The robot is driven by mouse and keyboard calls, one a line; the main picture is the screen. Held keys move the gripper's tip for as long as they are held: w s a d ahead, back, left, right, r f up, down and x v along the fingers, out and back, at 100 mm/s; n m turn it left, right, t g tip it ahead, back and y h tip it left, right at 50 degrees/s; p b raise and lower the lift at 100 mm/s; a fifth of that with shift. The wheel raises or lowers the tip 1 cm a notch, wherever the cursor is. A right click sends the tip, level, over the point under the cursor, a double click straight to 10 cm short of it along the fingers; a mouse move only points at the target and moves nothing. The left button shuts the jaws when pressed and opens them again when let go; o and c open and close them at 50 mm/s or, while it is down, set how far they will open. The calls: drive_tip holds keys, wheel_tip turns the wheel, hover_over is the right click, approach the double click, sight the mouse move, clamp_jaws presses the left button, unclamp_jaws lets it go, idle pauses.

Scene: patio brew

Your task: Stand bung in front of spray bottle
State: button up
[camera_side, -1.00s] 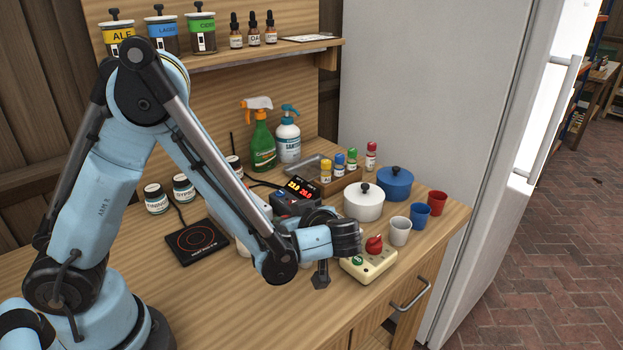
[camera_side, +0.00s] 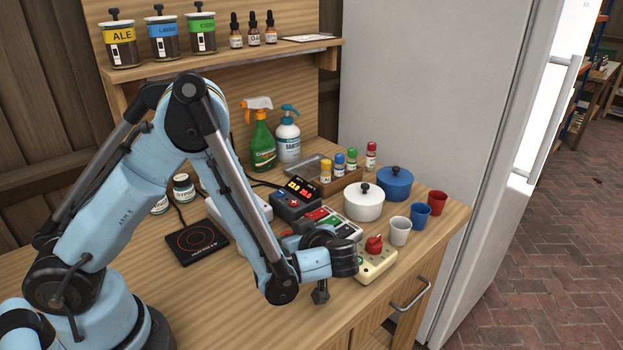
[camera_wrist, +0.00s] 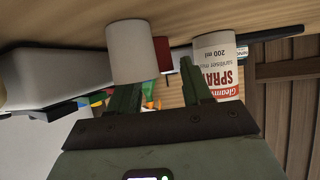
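A white bottle with a red label reading SPRAY (camera_wrist: 219,68) stands just beyond the right finger in the wrist view; I cannot pick it out in the side view. A green trigger bottle (camera_side: 263,147) stands at the back of the worktop. My gripper (camera_wrist: 160,82) has its two fingers apart, with nothing held between them; its fingertips are hidden in the side view. A plain pale cylinder (camera_wrist: 134,48) is beyond the left finger, with a red thing (camera_wrist: 162,52) behind it. I cannot tell whether either is the bung.
A white-lidded pot (camera_side: 364,204), a white cup (camera_side: 400,232), a blue cup (camera_side: 420,215) and a red cup (camera_side: 437,202) stand to the right. A cream box with a red knob (camera_side: 377,264) is close to my wrist. The front left worktop (camera_side: 235,300) is clear.

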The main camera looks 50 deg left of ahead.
drive_tip(key=shift+o, duration=0.4)
drive_tip(key=v, duration=1.2)
drive_tip(key=s+a+r+m+t+h, duration=0.4)
drive_tip(key=a+r+m+h, duration=0.2)
drive_tip(key=m+h, duration=0.5)
drive_tip(key=a+m, duration=0.2)
drive_tip(key=m, duration=0.2)
drive_tip(key=shift+a+r+h, duration=0.15)
drive_tip(key=shift+h, duration=0.25)
drive_tip(key=shift+o, duration=0.4)
drive_tip(key=shift+r+m+t, duration=0.15)
drive_tip(key=shift+m+t, duration=0.25)
